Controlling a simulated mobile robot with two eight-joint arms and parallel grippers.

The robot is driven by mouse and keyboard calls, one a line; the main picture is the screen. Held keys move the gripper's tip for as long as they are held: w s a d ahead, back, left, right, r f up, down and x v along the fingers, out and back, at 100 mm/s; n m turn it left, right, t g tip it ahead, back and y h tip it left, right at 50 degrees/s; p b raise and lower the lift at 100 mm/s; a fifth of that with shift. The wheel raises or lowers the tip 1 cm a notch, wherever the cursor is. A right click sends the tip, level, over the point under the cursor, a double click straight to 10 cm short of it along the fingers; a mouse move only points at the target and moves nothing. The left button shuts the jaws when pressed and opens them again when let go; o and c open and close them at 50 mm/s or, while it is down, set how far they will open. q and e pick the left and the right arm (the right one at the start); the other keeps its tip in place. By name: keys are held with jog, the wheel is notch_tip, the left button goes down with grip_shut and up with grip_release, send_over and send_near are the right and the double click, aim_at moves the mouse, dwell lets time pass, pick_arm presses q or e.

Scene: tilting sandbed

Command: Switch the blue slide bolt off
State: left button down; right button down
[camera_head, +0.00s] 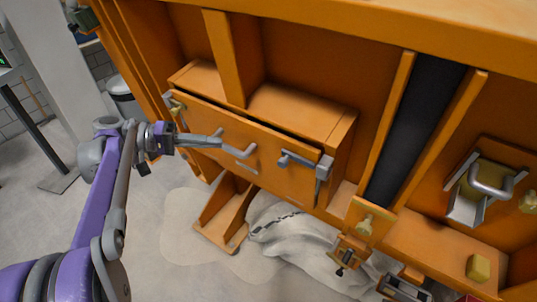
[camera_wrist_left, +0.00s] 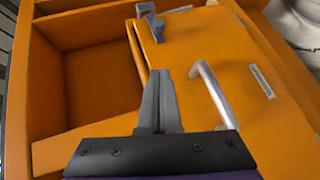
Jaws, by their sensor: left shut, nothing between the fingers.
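The blue slide bolt (camera_head: 284,160) sits near the right end of the orange drawer front (camera_head: 215,135), beside a grey metal bracket (camera_head: 322,166). What looks like the same bolt shows grey-blue at the top of the left wrist view (camera_wrist_left: 152,24). My left gripper (camera_head: 220,141) is shut and empty, reaching in from the left along the drawer front. Its fingertips (camera_wrist_left: 160,74) are apart from the bolt, left of it in the head view. The grey bar handle (camera_head: 239,151) lies between them. I cannot tell the bolt's position. My right gripper is not in view.
The handle stands close to my left fingers in the left wrist view (camera_wrist_left: 214,95). An orange upright post (camera_head: 226,58) rises behind the drawer. A dark channel (camera_head: 416,130) and another metal latch (camera_head: 490,182) are at the right.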

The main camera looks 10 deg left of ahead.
aim_at(278, 162)
pick_arm(q)
jog(key=shift+d, duration=0.15)
jog(key=x, duration=0.4)
jog(key=s+x, duration=0.1)
jog(key=x, duration=0.7)
jog(key=shift+s+d+f+p, duration=0.2)
jog(key=shift+s+p, duration=0.15)
jog(key=shift+p, duration=0.05)
jog(key=shift+s+d+f, duration=0.2)
jog(key=shift+s+d, duration=0.1)
jog(key=shift+d, duration=0.2)
jog(key=shift+s+d, duration=0.35)
jog(key=shift+d, duration=0.55)
jog(key=shift+s+d, duration=0.35)
jog(key=shift+d, duration=0.55)
jog(key=shift+a, duration=0.1)
jog(key=shift+w+r, duration=0.1)
